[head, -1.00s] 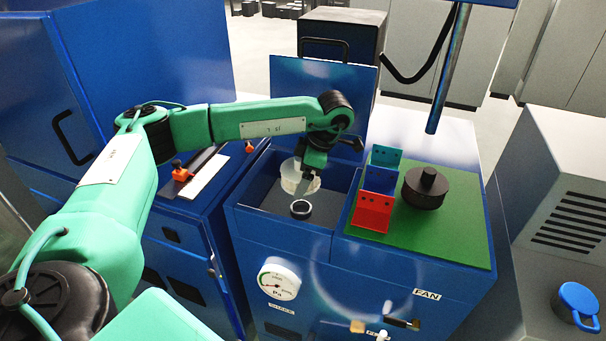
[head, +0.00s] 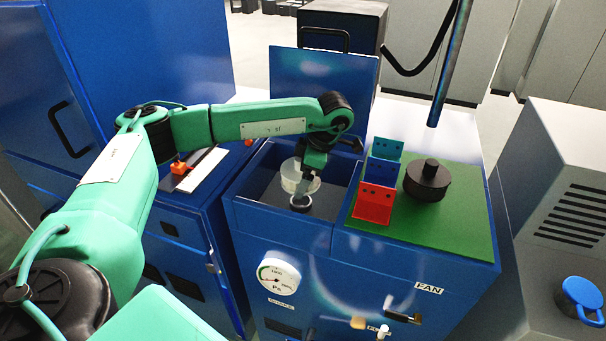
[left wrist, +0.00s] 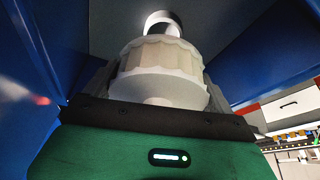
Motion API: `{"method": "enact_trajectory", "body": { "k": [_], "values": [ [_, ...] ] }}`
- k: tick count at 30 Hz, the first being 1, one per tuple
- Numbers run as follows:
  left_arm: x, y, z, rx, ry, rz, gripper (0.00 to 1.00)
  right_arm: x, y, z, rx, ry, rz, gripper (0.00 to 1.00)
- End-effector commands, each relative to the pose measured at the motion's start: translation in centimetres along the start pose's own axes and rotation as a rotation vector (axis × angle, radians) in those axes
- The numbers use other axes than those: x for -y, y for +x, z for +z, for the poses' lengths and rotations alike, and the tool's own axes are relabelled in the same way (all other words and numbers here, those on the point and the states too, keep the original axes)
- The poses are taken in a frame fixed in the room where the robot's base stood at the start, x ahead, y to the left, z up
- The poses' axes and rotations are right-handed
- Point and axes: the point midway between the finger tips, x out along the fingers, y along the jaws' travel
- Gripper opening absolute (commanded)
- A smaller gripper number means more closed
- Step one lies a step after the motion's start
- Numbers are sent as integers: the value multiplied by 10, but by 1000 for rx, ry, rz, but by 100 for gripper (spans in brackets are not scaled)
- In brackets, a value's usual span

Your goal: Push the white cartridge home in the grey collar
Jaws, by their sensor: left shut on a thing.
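My left gripper (head: 314,168) is shut on the white cartridge (head: 294,180), inside an open blue bin. The cartridge is a pale, translucent cylinder with a wide ribbed body; it also shows in the left wrist view (left wrist: 158,58) between the two fingers. The grey collar (head: 300,206) is a small ring on the bin floor, just below the cartridge in the head view. In the left wrist view the collar (left wrist: 162,17) lies beyond the cartridge's far end, roughly in line with it. The cartridge partly hides the collar, and I cannot tell whether they touch. My right gripper is not in view.
The blue bin's walls (head: 270,215) surround the gripper closely, with a raised lid (head: 325,100) behind. To the right, a green mat (head: 440,230) holds red and blue brackets (head: 375,205) and a black knob-topped disc (head: 427,183).

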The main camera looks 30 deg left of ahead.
Motion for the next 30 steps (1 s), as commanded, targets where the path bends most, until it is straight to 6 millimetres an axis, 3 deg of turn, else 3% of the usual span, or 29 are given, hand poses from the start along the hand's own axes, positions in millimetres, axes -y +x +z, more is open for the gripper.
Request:
{"method": "enact_trajectory", "body": {
  "k": [30],
  "values": [
    [0, 25, 9, 0, 0, 0, 64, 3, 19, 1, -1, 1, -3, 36]
  ]
}}
